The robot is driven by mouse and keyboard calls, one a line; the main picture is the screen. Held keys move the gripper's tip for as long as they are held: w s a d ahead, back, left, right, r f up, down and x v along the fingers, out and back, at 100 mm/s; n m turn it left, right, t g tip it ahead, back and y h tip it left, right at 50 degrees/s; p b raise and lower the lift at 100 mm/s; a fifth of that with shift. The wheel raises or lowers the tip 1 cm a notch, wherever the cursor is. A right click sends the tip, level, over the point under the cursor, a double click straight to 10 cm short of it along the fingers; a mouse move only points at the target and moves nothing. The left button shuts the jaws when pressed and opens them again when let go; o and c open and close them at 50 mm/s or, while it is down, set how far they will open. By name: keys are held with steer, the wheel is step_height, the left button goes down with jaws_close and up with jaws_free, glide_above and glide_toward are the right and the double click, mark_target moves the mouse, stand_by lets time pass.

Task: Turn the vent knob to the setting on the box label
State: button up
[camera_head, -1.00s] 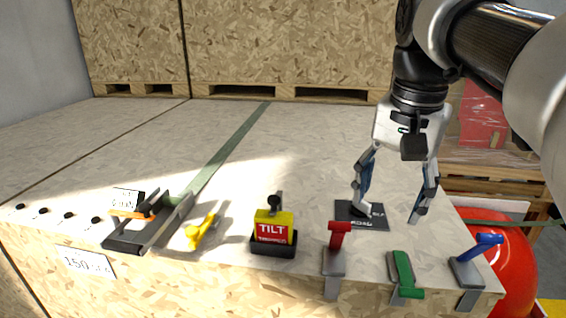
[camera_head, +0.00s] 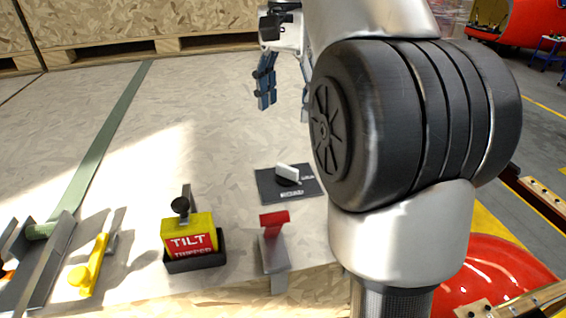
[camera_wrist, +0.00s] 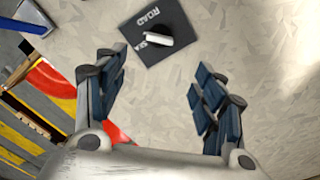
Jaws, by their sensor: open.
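The vent knob (camera_head: 288,174) has a white bar handle on a black round base. It sits on a dark square plate (camera_head: 268,190) near the front of the crate top. In the wrist view, the knob (camera_wrist: 158,40) lies ahead of the fingertips, between their lines. The plate (camera_wrist: 168,13) there reads "ROAD" at one edge; the word near the bar's left end is partly hidden. My gripper (camera_head: 285,100) is open and empty, raised behind the plate, apart from the knob; its fingers also show in the wrist view (camera_wrist: 160,75). No box label shows now.
A green strap (camera_head: 110,130) crosses the top at left. My arm hides the right front. The middle of the top is clear.

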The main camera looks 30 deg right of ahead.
mark_target(287, 167)
step_height(287, 167, down, 15)
steer(key=shift+r+b, duration=0.1)
steer(key=shift+b, duration=1.1)
steer(key=shift+c, duration=0.3)
steer(key=c, duration=1)
steer(key=shift+n, duration=0.4)
steer(key=n+p, duration=0.2)
steer(key=n, duration=0.1)
steer(key=shift+n, duration=0.3)
steer(key=shift+n+p, duration=0.6)
steer(key=shift+n, duration=1.7)
steer(key=o, duration=1.1)
steer(key=shift+c, duration=0.2)
